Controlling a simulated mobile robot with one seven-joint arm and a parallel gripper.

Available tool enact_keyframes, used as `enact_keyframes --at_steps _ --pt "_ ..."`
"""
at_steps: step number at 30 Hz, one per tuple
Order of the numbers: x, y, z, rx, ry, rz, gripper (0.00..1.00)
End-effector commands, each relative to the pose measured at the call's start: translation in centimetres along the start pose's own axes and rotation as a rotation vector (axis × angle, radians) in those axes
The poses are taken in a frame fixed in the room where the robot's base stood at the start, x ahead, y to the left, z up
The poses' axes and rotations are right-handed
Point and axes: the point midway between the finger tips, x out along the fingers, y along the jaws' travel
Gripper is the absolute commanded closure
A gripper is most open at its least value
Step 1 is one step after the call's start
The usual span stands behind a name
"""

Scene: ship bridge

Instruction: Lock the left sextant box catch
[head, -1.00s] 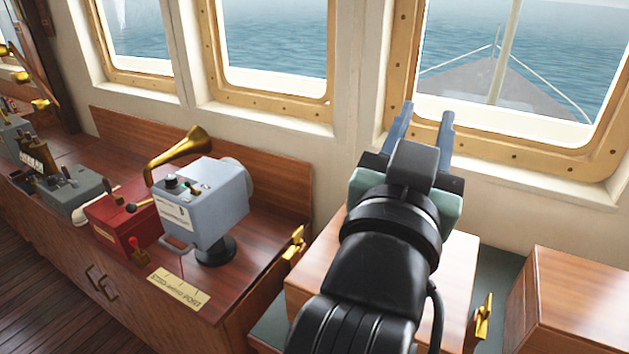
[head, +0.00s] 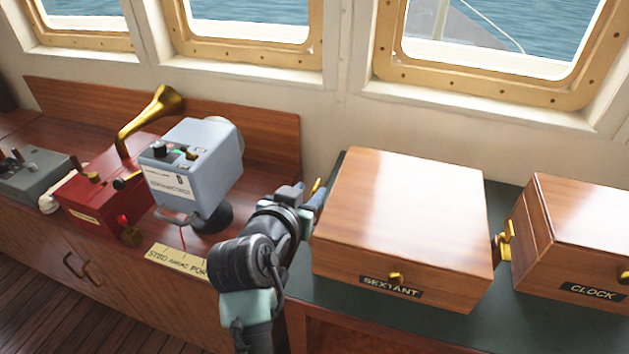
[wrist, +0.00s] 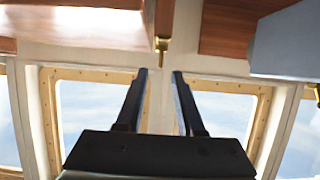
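The brown wooden sextant box (head: 400,220), lid down, stands on a dark green top in the head view. Its left brass catch (head: 317,186) shows only as a sliver behind my gripper (head: 314,199), which is at the box's left side. In the wrist view the catch (wrist: 161,45) hangs from the box side, a little beyond and between the fingertips of my gripper (wrist: 160,74). The fingers are open with nothing between them and look apart from the catch. I cannot tell whether the catch is locked. The right brass catch (head: 505,241) is on the opposite side.
A clock box (head: 585,250) stands close on the right. On the left are a grey-blue instrument (head: 200,180) on a black pedestal, a brass horn (head: 150,120) and a red box (head: 100,195). The gap between instrument and sextant box is narrow. Windows line the back wall.

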Motion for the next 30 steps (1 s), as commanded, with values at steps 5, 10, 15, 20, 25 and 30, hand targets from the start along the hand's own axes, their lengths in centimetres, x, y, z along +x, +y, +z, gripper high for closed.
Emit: enact_keyframes --at_steps 5,10,15,20,25,30 --pt "2.8 0.1 -0.1 0.001 -0.001 0.002 0.63" --pt "4.4 0.1 -0.1 0.001 0.001 0.001 0.63" --pt "5.1 0.1 -0.1 0.001 0.001 0.000 0.63" --pt "5.2 0.1 -0.1 0.001 0.001 0.000 0.63" --pt "5.2 0.0 -0.1 0.001 0.001 0.000 0.72" --pt "5.2 0.0 -0.1 0.001 0.001 0.000 1.00"
